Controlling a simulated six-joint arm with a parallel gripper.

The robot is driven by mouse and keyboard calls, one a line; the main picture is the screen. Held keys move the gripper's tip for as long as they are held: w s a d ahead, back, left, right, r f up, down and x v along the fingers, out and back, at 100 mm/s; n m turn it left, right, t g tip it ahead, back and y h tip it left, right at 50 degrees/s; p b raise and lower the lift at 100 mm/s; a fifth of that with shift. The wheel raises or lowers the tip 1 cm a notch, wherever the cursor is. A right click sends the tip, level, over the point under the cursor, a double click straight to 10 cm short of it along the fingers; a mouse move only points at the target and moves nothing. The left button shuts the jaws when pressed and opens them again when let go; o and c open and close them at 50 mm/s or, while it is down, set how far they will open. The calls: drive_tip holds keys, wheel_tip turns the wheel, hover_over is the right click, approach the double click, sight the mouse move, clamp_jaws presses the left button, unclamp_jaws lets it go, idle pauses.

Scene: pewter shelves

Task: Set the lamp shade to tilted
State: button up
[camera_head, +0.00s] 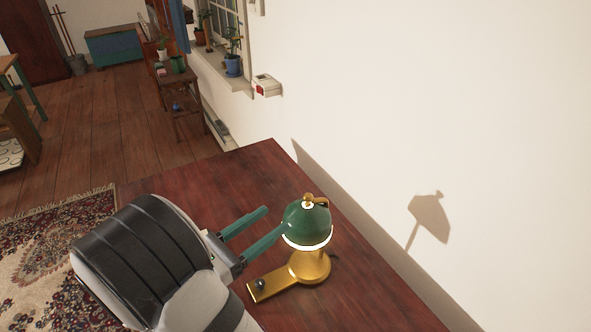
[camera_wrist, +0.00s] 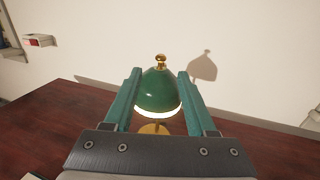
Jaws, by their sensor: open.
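The lamp stands on the dark red wooden table. Its green dome shade (camera_head: 307,224) has a gold knob on top, a glowing lower rim, and looks close to level. Its gold base (camera_head: 310,267) has a flat arm with a dark knob (camera_head: 260,284) pointing left. My gripper (camera_head: 273,220) is open at the left of the shade, its two green fingers pointing toward it. In the wrist view the shade (camera_wrist: 159,92) shows between the fingers of my gripper (camera_wrist: 160,78); I cannot tell whether either finger touches it. The lamp's stem is mostly hidden under the shade.
The table (camera_head: 262,170) is bare behind the lamp and in front of it. A white wall (camera_head: 480,120) rises close along the table's right side and carries the lamp's shadow. A window sill with potted plants (camera_head: 233,65) is farther back.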

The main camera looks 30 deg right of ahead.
sight(307, 213)
drive_tip(key=x, duration=1.4)
drive_tip(key=shift+d, duration=0.15)
drive_tip(key=shift+s, duration=0.1)
clamp_jaws()
idle(0.5)
